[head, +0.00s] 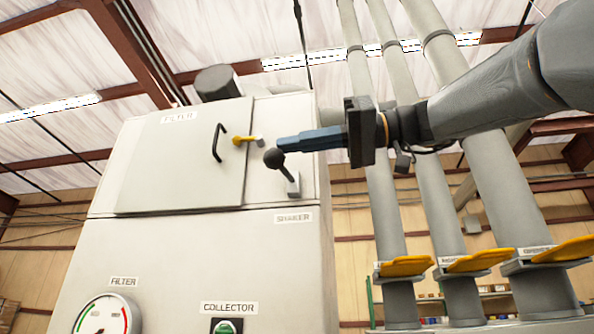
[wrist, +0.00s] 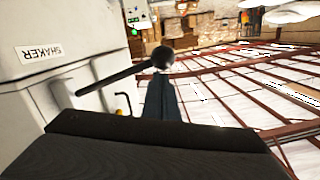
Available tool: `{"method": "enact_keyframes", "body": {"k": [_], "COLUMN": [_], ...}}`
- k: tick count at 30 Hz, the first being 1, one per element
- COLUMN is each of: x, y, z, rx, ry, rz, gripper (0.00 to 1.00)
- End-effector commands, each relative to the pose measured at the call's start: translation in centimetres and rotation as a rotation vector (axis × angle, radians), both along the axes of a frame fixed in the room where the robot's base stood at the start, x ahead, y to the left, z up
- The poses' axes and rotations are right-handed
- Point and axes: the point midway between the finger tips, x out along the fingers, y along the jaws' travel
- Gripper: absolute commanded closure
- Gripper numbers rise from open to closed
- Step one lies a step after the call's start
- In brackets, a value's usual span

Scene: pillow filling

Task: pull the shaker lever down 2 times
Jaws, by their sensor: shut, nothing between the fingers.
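The shaker lever (head: 281,167) is a dark rod with a black ball knob, on a pale bracket above the SHAKER label (head: 293,218) on the cabinet's right side. It tilts up and to the left in the head view. My gripper (head: 282,144) is shut and empty, its blue fingertips right by the upper side of the knob. In the wrist view the lever (wrist: 112,78) reaches from its bracket to the knob at the tips of my gripper (wrist: 160,82). I cannot tell whether they touch.
The grey cabinet (head: 180,250) has a filter door (head: 165,165) with a black handle and a yellow latch (head: 243,139) just left of the lever. Several grey pipes (head: 385,180) with yellow handles stand at the right, behind my arm. A gauge (head: 104,315) is below.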

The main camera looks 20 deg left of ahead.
Motion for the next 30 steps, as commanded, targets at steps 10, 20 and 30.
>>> {"method": "enact_keyframes", "body": {"k": [10, 20, 30], "x": [0.4, 0.6, 0.8], "y": [0.1, 0.2, 0.2], "z": [-2.7, -3.4, -3.8], "rx": [0.012, 0.016, 0.012], "ry": [-0.146, -0.206, -0.208], "rz": [0.002, 0.003, 0.003], "gripper": [1.00, 1.00, 1.00]}}
